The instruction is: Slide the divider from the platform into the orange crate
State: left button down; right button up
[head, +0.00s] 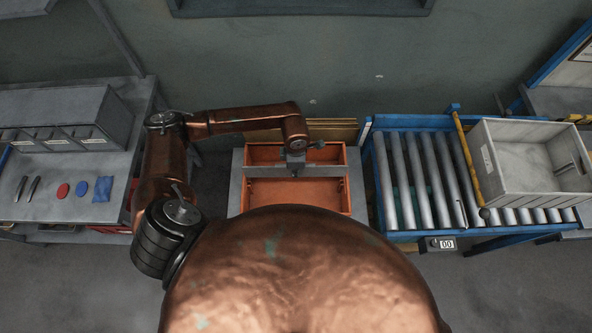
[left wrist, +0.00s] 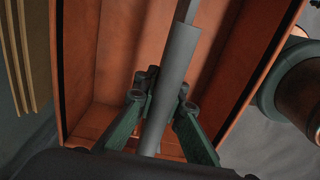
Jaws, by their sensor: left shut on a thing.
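The orange crate (head: 262,155) stands open in the middle of the head view, and its walls fill much of the left wrist view (left wrist: 80,75). The grey divider (left wrist: 172,85) is a long narrow strip seen from above. In the head view, the divider (head: 320,167) spans the crate from side to side, with orange floor showing on both sides. My left gripper (head: 294,163) is shut on the divider near its middle; its green fingers (left wrist: 160,108) sit on either side of it. I cannot tell how deep the divider sits or whether its ends are in slots. My right gripper is out of view.
The crate stands on a grey surface (head: 237,188). A roller conveyor (head: 412,180) with a light grey bin (head: 510,160) is at the right. Brown boards (head: 335,128) stand behind the crate.

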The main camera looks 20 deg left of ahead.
pick_arm(q)
jog(key=shift+f+b, duration=5.6)
jog(key=shift+f, duration=2.05)
jog(key=c, duration=1.9)
grip_release()
jog(key=shift+c, duration=0.2)
jog(key=shift+r, duration=0.1)
notch_tip(320, 180, up, 12)
jog(key=shift+f, duration=0.1)
